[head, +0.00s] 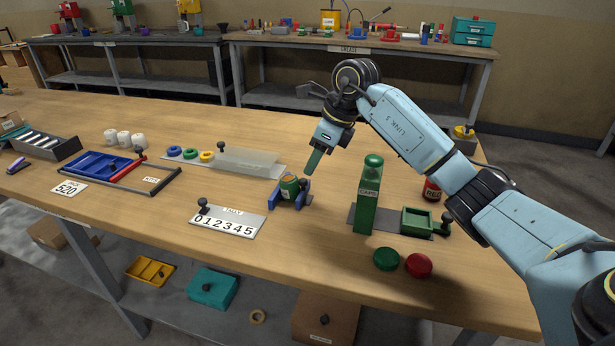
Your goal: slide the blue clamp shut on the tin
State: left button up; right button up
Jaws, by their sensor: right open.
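The blue clamp (274,202) sits on the wooden bench near the middle of the head view, with blue jaws on both sides of the tin. A small dark knob shows at its right side. The tin (290,187) is green and orange and stands upright between the jaws. Whether the jaws touch it is too small to tell. My right gripper (314,162) is open, pointing down just above and right of the tin. It appears apart from both the clamp and the tin. My left gripper is not in view.
A counter plate (228,222) reading 012345 lies left of the clamp. A green caps dispenser (368,200) stands to the right, beside a green tray (418,222). Green (386,259) and red (419,265) discs lie in front. A translucent cover (246,160) is behind left.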

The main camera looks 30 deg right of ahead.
aim_at(305, 180)
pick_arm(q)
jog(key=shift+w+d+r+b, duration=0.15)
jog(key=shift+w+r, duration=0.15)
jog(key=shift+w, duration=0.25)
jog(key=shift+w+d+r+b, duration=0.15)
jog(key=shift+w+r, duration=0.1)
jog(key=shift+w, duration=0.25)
pick_arm(e)
jog(key=x, duration=0.5)
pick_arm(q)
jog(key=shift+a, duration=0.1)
pick_arm(e)
jog(key=shift+r, duration=0.1)
grip_shut()
jog(key=shift+d, duration=0.1)
